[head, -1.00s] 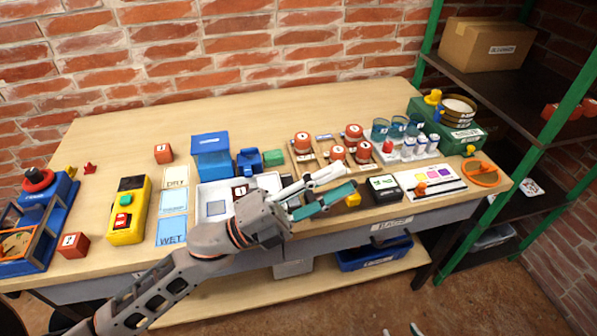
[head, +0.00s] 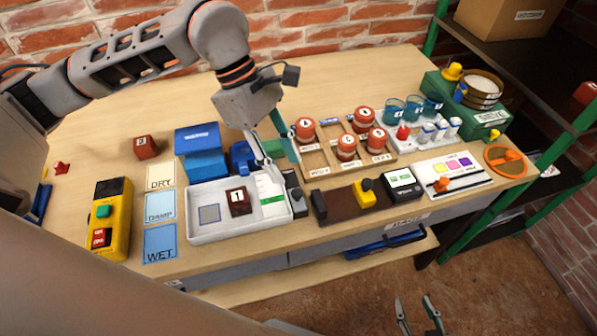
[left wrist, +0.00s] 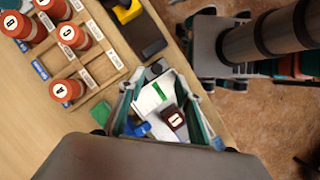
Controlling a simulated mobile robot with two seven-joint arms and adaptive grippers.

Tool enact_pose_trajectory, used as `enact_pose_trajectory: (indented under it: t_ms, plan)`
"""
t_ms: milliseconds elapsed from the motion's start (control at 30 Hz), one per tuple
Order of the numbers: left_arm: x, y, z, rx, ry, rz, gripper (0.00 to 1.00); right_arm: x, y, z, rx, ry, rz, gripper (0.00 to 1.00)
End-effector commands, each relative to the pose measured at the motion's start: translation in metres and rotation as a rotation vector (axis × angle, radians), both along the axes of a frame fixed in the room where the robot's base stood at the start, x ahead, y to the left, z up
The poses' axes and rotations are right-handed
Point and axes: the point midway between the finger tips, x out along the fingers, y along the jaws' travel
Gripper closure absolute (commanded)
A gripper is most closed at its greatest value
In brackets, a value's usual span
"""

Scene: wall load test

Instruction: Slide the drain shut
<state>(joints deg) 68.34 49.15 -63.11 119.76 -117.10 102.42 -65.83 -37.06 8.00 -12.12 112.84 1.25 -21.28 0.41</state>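A white tray (head: 225,230) holds a dark red block marked 1 (head: 240,201), a grey square and a green-striped patch. A black fitting (head: 295,190) is at its right end. Beside it is a dark brown strip (head: 338,204) with a yellow knob (head: 364,192) toward its right end. No part is readable as the drain, so I cannot tell which it is. My left gripper (head: 283,170) points down over the tray's right end, fingers apart and empty. In the left wrist view the tray (left wrist: 150,98) shows between the fingers. My right gripper (head: 413,301) is open and empty, low in front of the table.
A wooden rack with several red-topped jars (head: 347,146) stands behind the strip. A blue box (head: 199,138) is behind the tray. A yellow button box (head: 110,220) and DRY, DAMP and WET cards (head: 160,208) lie left. A black display box (head: 402,183) is right of the knob.

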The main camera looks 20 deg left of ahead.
Motion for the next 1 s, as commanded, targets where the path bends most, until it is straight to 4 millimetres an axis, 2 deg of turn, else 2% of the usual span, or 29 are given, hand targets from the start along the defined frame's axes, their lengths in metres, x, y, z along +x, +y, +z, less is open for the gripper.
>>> enact_pose_trajectory:
  t_ms: [133, 600, 767, 1000]
  plan:
    - [0.003, 0.007, -0.004, 0.033, -0.018, -0.001, 0.66, 0.0, 0.0, 0.0, 0.0, 0.0, 0.0, 0.6]
    - [-0.002, -0.018, -0.062, 0.029, -0.015, 0.001, 0.66, 0.0, -0.001, 0.0, -0.001, -0.001, 0.0, 0.6]
    - [-0.002, -0.021, -0.07, 0.028, -0.016, 0.001, 0.66, 0.001, -0.001, 0.0, -0.001, -0.001, 0.0, 0.6]
    - [-0.002, -0.021, -0.071, 0.028, -0.017, 0.001, 0.66, 0.001, -0.001, 0.0, -0.002, -0.002, -0.001, 0.6]
